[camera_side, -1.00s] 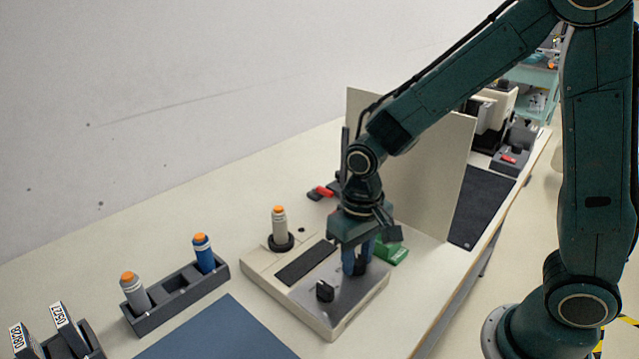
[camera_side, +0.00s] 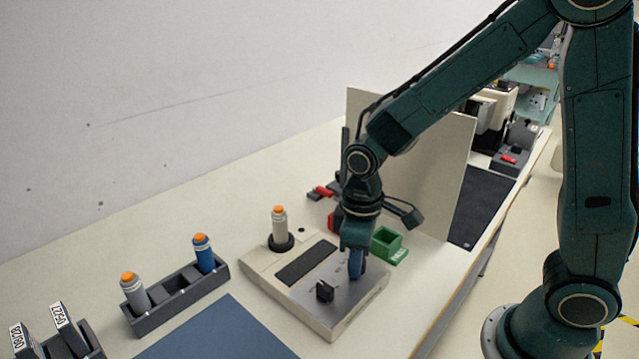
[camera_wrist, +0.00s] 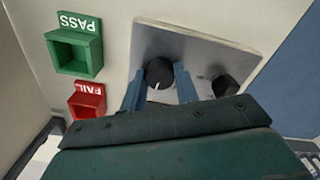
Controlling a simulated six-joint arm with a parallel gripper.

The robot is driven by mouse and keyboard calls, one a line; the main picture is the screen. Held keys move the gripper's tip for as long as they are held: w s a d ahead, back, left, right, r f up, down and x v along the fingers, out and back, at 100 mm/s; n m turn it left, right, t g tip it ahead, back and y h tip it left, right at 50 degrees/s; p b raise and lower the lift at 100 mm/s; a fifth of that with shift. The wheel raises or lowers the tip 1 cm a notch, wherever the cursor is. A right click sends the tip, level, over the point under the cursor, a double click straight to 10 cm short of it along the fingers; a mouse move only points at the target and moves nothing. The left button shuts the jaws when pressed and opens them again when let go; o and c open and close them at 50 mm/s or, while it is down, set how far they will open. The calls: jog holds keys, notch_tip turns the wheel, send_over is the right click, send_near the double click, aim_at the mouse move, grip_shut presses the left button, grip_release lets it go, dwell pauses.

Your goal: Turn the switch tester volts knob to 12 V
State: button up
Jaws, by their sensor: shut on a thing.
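The switch tester (camera_side: 262,281) is a pale box with a grey metal panel on the table; its panel shows in the wrist view (camera_wrist: 205,58). My gripper (camera_side: 356,272) points down at the panel's far right part. In the wrist view my gripper (camera_wrist: 160,86) has its blue fingers on either side of a round black knob (camera_wrist: 158,72), shut on it. A white pointer line shows on that knob. A second black knob (camera_side: 325,291), also in the wrist view (camera_wrist: 224,86), stands free. No volt markings are readable, so I cannot tell the setting.
A grey cylinder with an orange top (camera_side: 280,222) stands on the tester. A green PASS bin (camera_side: 388,242) and a red FAIL bin (camera_wrist: 87,101) are close by. A rack (camera_side: 178,296) holds two cylinders. An upright board (camera_side: 425,165) stands behind my gripper.

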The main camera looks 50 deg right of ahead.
jog(key=shift+n, duration=0.7)
jog(key=o, duration=1)
jog(key=shift+r, duration=0.15)
notch_tip(320, 180, up, 14)
jog(key=shift+f, duration=0.2)
